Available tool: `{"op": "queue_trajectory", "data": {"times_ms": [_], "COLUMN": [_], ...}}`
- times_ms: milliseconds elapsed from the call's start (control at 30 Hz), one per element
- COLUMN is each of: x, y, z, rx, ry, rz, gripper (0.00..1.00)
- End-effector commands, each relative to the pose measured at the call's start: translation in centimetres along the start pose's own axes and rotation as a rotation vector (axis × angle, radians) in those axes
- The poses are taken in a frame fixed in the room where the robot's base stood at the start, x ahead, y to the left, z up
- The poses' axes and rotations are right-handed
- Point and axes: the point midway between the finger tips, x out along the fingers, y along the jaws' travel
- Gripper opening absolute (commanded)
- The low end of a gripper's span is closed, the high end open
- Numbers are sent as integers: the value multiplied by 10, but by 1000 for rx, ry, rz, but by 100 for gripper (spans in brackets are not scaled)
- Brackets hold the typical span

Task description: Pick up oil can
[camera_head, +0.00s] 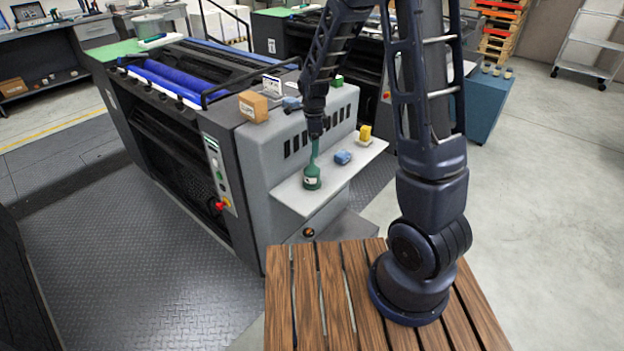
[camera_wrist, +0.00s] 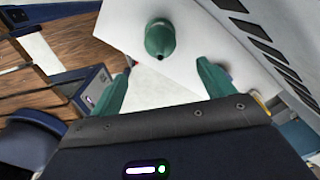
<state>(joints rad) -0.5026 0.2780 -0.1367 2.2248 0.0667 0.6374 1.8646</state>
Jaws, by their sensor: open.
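The oil can (camera_head: 312,181) is green with a pale label and stands on the white shelf (camera_head: 290,197) at the side of the grey machine. In the wrist view the green oil can (camera_wrist: 160,38) shows ahead of the fingers, roughly centred between them. My gripper (camera_head: 315,147) is above the can in the head view, pointing down. In the wrist view its two green fingers (camera_wrist: 163,76) are spread apart with nothing between their tips. In the head view the green fingers and the can's top blend, so the exact gap is hard to tell.
A blue object (camera_head: 343,157) and a yellow object (camera_head: 365,132) stand on the same shelf, right of the can. The grey machine's slotted wall (camera_head: 290,150) rises close behind. A cardboard box (camera_head: 253,106) sits on top of the machine. A slatted wooden surface (camera_head: 300,300) is in front.

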Motion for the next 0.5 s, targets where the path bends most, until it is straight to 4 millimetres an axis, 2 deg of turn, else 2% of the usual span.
{"op": "queue_trajectory", "data": {"times_ms": [167, 500], "x": [15, 57], "y": [-2, -1], "z": [4, 3], "rx": [26, 25], "ry": [5, 5], "rz": [6, 5], "gripper": [81, 81]}}
